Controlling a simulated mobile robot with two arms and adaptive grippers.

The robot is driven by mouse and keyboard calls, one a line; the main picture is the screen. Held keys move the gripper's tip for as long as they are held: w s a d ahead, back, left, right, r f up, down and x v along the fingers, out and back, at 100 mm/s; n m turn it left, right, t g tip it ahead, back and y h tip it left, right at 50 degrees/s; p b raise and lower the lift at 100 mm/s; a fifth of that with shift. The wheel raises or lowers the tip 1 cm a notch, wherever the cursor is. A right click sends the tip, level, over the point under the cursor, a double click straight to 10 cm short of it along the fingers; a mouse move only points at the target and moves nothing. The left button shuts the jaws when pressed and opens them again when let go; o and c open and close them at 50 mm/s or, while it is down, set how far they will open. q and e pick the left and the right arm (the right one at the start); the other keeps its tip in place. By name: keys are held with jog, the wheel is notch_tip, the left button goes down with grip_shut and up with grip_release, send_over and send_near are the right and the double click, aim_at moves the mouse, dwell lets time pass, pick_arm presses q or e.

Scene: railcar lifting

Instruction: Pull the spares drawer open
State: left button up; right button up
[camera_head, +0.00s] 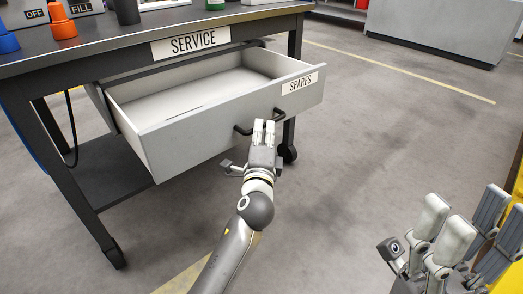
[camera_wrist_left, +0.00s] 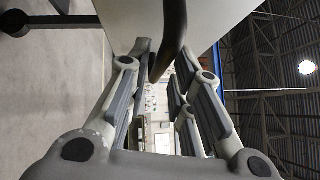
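The spares drawer (camera_head: 195,140) is a light grey drawer with a SPARES label (camera_head: 300,84) on its front. It stands well out from under the service table, and its empty inside shows. Its dark bar handle (camera_head: 279,113) is on the front, right of the middle. My left gripper (camera_head: 264,124) is at this handle, its fingers close together on the bar. My right gripper (camera_head: 463,217) is at the lower right, fingers apart and empty, away from the drawer.
The dark service table (camera_head: 130,42) carries orange and blue pieces (camera_head: 62,22) and a labelled panel along its back. Its legs have casters (camera_head: 115,256). Open grey floor lies right of the drawer. A grey cabinet (camera_head: 435,28) stands at the back right.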

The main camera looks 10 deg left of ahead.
pick_arm(q)
jog(key=s+d+f, duration=0.1)
jog(key=s, duration=0.8)
jog(key=shift+f, duration=0.1)
jog(key=shift+d, duration=0.1)
